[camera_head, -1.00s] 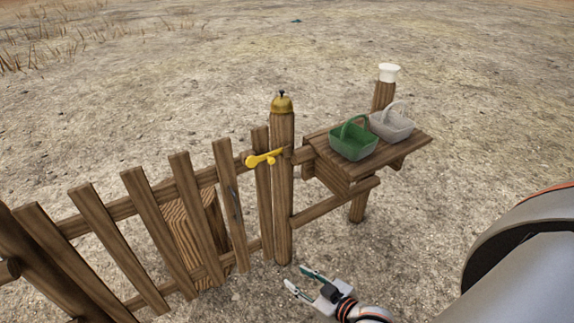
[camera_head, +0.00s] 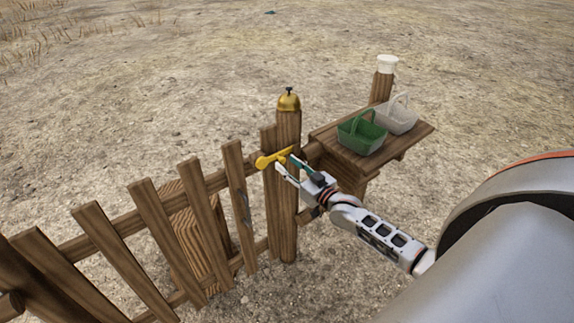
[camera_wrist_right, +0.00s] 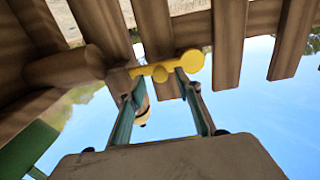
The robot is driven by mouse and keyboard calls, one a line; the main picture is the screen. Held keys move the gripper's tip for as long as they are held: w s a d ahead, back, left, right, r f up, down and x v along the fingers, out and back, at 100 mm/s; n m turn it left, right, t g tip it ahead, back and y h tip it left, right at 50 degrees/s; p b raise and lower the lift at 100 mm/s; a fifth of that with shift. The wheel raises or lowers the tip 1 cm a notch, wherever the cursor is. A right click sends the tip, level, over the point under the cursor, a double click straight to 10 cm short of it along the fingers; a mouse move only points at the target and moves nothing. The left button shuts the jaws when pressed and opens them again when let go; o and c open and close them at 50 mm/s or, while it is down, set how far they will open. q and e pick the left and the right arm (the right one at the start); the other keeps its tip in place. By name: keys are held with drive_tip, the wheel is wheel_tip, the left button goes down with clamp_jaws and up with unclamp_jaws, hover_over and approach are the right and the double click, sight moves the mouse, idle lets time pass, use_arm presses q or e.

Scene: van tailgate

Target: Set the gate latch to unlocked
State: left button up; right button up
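The yellow gate latch (camera_head: 273,159) lies across the gate's end and the post, and its rounded end points left. In the right wrist view the latch (camera_wrist_right: 188,62) shows its round end and a small knob between the fingertip lines. My right gripper (camera_head: 286,168) is at the latch with its fingers apart on either side of the latch's knob. In the right wrist view the two fingers of the gripper (camera_wrist_right: 158,92) stand apart, close to the latch; whether they touch it I cannot tell. My left gripper is not in view.
The slatted wooden gate (camera_head: 160,219) runs to the lower left. A brass bell (camera_head: 289,100) tops the post. A shelf (camera_head: 408,143) right of the post holds a green basket (camera_head: 361,135) and a grey basket (camera_head: 400,117). A white-capped post (camera_head: 387,65) stands behind.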

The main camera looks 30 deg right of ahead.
drive_tip(key=shift+w+a, duration=0.1)
drive_tip(key=shift+w, duration=0.45)
clamp_jaws()
drive_tip(key=shift+r, duration=0.1)
